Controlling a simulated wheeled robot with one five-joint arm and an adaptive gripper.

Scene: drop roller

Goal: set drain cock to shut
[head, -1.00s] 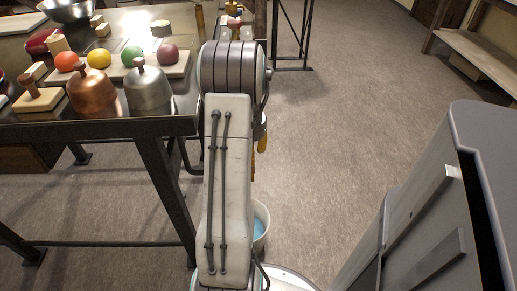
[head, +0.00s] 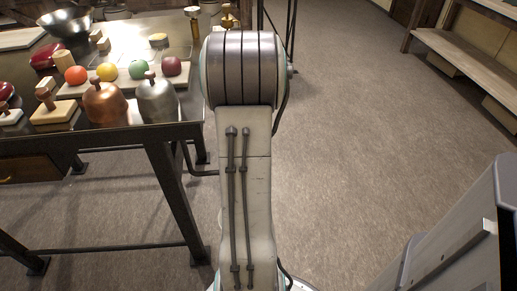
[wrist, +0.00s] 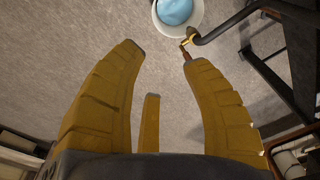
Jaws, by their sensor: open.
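The drain cock (wrist: 186,43) is a small brass fitting at the end of a dark bent pipe (wrist: 222,28), near the top of the wrist view. A short reddish-brown part, seemingly its handle, points toward my right finger; its exact setting is hard to tell. My gripper (wrist: 163,58) has ochre fingers spread wide with nothing between them. The right fingertip appears just below the cock; I cannot tell whether they touch. In the head view the pipe (head: 202,172) runs from the table leg behind my arm, which hides the cock and gripper.
A white bucket (wrist: 200,22) with blue liquid (wrist: 175,10) stands on the floor beyond the cock. The metal table (head: 185,129) at left holds a copper bell (head: 106,103), a silver bell (head: 157,100) and coloured balls. A shelf (head: 470,60) stands at right; the floor between is open.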

